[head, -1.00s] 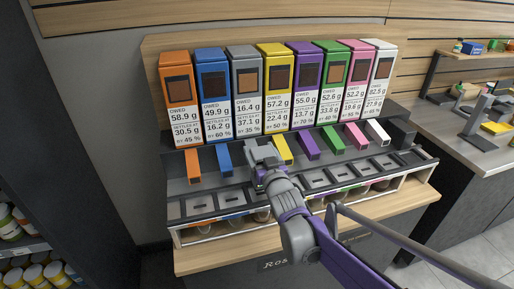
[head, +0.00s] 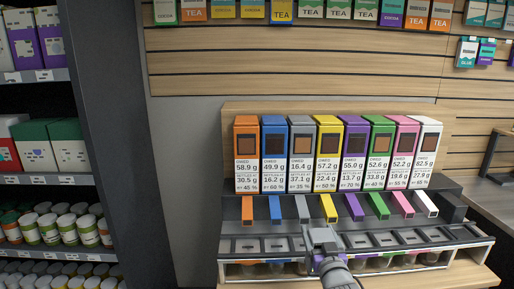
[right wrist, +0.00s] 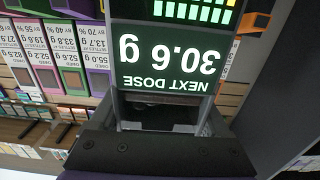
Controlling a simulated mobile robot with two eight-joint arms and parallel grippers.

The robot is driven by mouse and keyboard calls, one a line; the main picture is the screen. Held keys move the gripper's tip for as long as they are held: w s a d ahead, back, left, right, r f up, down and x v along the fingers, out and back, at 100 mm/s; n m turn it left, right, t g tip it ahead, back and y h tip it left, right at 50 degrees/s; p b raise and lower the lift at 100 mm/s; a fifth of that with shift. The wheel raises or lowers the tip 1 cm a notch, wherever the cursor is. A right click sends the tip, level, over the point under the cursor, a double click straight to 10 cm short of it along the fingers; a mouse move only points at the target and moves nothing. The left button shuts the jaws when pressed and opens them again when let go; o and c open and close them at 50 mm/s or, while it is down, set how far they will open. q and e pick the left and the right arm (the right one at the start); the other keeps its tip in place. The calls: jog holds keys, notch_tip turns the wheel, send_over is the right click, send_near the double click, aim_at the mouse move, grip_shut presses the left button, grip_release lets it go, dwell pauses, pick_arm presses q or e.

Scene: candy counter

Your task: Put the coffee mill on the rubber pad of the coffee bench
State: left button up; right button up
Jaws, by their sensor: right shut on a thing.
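My right gripper (head: 322,238) is in front of the row of coloured dispensers in the head view, below the grey and yellow chutes. It is shut. In the right wrist view a dark device with a lit display (right wrist: 165,58) sits close between its jaws. The display is upside down and reads 30.6 g, with green and yellow bars at the top edge. I cannot tell whether this device is the coffee mill. No rubber pad can be made out. My left gripper is not in view.
Dispensers (head: 342,155) in several colours stand on a counter (head: 460,272) with chutes and grey slotted covers below. A grey worktop (head: 490,200) is at the right edge. A stocked shelf (head: 55,180) stands at the left. Boxes line the wooden wall above.

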jog(key=shift+s+f+p, duration=0.4)
jog(key=shift+s+p, duration=0.05)
jog(key=shift+p, duration=0.15)
pick_arm(q)
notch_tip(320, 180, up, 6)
jog(key=p, duration=0.4)
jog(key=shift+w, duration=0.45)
pick_arm(e)
notch_tip(320, 180, down, 8)
jog(key=w, duration=0.2)
jog(key=shift+d+r+h, duration=0.2)
jog(key=shift+h, duration=0.1)
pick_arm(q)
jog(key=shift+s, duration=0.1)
pick_arm(e)
jog(key=shift+s, duration=0.1)
